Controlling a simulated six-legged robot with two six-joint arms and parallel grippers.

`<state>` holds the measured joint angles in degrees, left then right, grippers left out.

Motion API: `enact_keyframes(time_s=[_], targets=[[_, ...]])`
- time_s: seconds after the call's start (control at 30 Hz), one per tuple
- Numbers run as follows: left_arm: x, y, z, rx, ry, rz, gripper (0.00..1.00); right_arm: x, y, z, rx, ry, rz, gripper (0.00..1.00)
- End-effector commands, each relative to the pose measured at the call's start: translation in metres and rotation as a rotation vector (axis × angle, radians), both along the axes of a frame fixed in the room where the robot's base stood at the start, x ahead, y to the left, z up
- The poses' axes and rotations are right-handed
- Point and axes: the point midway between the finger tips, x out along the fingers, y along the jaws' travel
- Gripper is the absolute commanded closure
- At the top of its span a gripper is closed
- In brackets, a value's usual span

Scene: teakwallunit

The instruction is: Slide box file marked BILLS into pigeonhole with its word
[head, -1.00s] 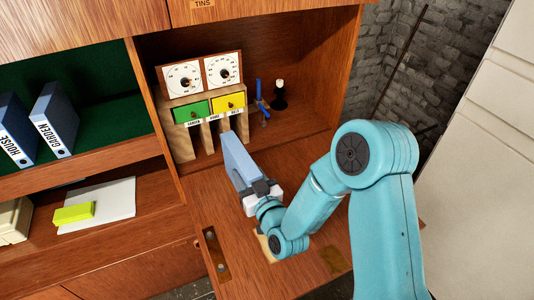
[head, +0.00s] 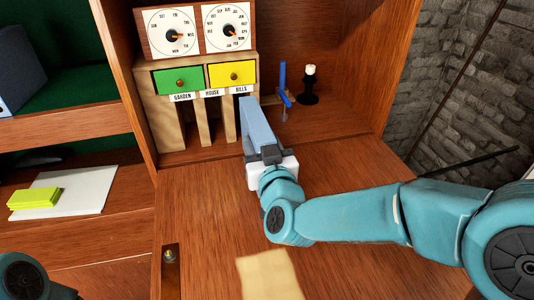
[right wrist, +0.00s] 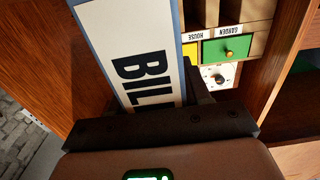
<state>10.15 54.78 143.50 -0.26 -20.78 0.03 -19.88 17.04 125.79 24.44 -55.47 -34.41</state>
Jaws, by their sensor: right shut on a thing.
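The blue box file (head: 258,128) stands upright in my right gripper (head: 268,157). Its white spine label, facing the right wrist view (right wrist: 135,60), reads "BIL" before the gripper hides the rest. The wooden pigeonhole unit (head: 159,115) has slots labelled GARDEN, HOUSE and BILLS from left to right. The file's far end is at the BILLS slot (head: 241,90), the rightmost one; the file covers most of the opening, so I cannot tell whether its end is inside. My right gripper is shut on the file's near end. My left gripper is out of view.
Green (head: 178,81) and yellow (head: 232,75) drawers sit above the slots, with two dials on top. A blue stand-like object (head: 283,85) and a black candlestick (head: 308,88) stand close to the right. The desk flap (head: 340,165) is mostly clear.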

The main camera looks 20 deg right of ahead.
Motion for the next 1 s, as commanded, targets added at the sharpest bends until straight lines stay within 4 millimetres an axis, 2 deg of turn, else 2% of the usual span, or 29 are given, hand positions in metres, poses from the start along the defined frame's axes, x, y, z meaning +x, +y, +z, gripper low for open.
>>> enact_keyframes(time_s=[0.4, 0.8, 1.0], targets=[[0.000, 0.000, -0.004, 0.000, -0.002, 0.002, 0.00, -0.008, 0.006, 0.001, 0.002, -0.004, -0.001, 0.94], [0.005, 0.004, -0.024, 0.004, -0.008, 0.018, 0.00, 0.022, 0.006, -0.025, 0.001, -0.003, -0.002, 0.94], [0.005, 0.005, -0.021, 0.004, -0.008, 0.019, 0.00, 0.041, 0.005, -0.024, 0.001, -0.004, -0.002, 0.94]])
